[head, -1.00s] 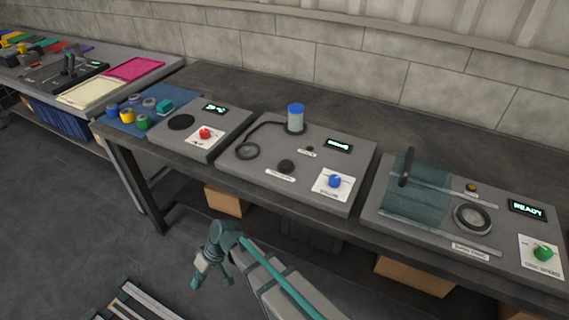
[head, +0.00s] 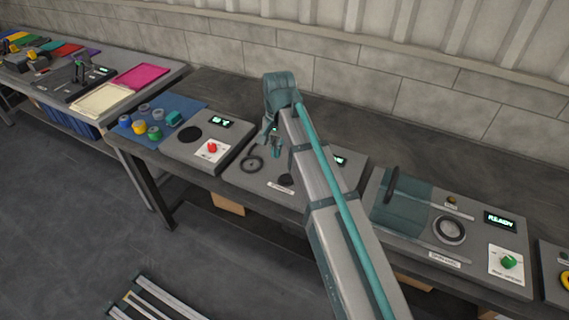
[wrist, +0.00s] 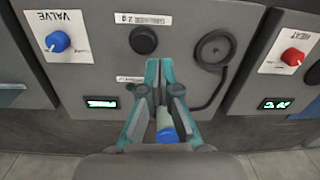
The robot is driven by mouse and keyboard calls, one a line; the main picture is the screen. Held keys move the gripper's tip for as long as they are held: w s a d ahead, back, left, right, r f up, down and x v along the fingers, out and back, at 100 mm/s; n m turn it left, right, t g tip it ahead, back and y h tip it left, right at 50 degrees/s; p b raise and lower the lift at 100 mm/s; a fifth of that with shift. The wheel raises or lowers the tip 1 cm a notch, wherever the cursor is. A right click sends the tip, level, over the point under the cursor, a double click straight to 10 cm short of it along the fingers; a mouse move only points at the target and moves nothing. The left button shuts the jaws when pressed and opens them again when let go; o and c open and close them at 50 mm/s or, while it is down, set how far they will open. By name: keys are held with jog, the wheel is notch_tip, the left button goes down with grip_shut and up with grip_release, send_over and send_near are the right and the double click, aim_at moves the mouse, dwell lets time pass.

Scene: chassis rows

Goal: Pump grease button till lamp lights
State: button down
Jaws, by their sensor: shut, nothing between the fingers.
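The middle console carries a large black round button (wrist: 143,40), beside an upside-down label in the wrist view; it also shows in the head view (head: 286,180). A small dark round lamp (wrist: 130,87) by the other label looks unlit, partly beside my finger. My gripper (wrist: 160,72) is shut and empty above the console, apart from the button; in the head view my gripper (head: 275,150) hangs over the console's back left part. A clear cylinder with a blue cap (wrist: 168,135) shows between and below my fingers. My arm hides it in the head view.
A blue valve knob (wrist: 58,41) and a lit display (wrist: 102,102) share the console. A black hose coil (wrist: 214,48) lies on its other side. Neighbouring consoles have a red knob (head: 212,147) and a green knob (head: 509,262).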

aim_at(286, 178)
jog(key=shift+m+h, duration=0.3)
jog(key=shift+m, duration=0.3)
jog(key=d+r, duration=0.3)
jog(key=shift+w+r, duration=0.15)
jog(key=shift+w, duration=0.25)
notch_tip(286, 178, down, 14)
jog(key=p, duration=0.4)
